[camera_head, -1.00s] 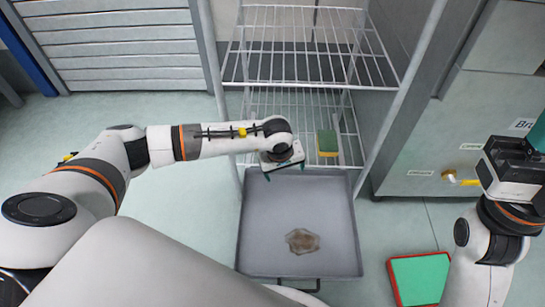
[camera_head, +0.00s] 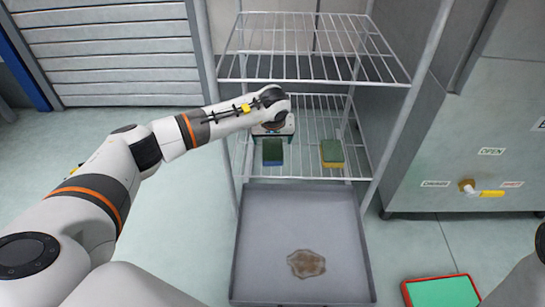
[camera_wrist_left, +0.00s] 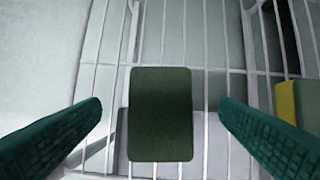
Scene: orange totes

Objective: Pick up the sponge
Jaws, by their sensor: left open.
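A sponge with a dark green top and blue underside (camera_head: 272,153) lies on the middle wire shelf (camera_head: 308,172). A second sponge, green and yellow (camera_head: 332,154), lies to its right. My left gripper (camera_head: 273,131) is at the shelf, just behind the green-blue sponge in the head view. In the left wrist view, the green-blue sponge (camera_wrist_left: 160,115) shows between the two spread fingers, with a gap on each side. The green-yellow sponge (camera_wrist_left: 292,110) is partly hidden by the right finger there. My right gripper is out of view.
A wire shelf (camera_head: 308,50) is above, with rack posts on both sides. A grey tray (camera_head: 300,208) with a brown stain (camera_head: 306,264) lies below. A red-edged green board (camera_head: 440,292) is on the floor at the lower right.

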